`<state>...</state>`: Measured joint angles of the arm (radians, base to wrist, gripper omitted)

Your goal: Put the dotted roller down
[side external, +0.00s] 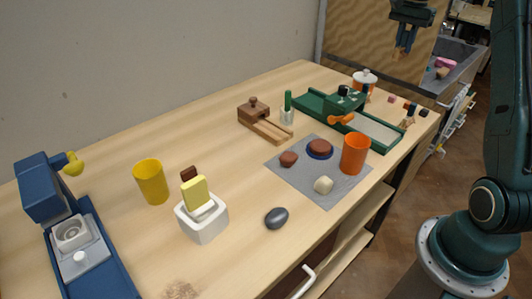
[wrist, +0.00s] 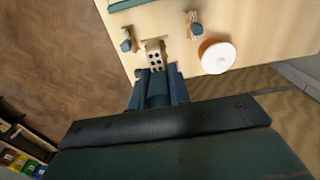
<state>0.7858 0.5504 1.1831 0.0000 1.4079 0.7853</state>
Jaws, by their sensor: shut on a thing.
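The dotted roller (wrist: 155,58), pale with dark dots, shows between the fingertips of my gripper (wrist: 159,73) in the wrist view. My gripper is shut on it. In the side view my gripper (side external: 404,52) hangs at the top right, fingers down, above the far right end of the table. The roller is too small to make out there. In the wrist view the table top (wrist: 260,25) lies beyond the fingers, with its edge close by. I cannot tell how high the roller is above it.
Two small dark-and-wood pieces (wrist: 127,40) (wrist: 194,24) stand near the roller in the wrist view. A white-lidded orange jar (wrist: 217,56) is right of it. The green slab roller (side external: 345,118) fills the table's far right. Bare wood (side external: 130,235) lies front left.

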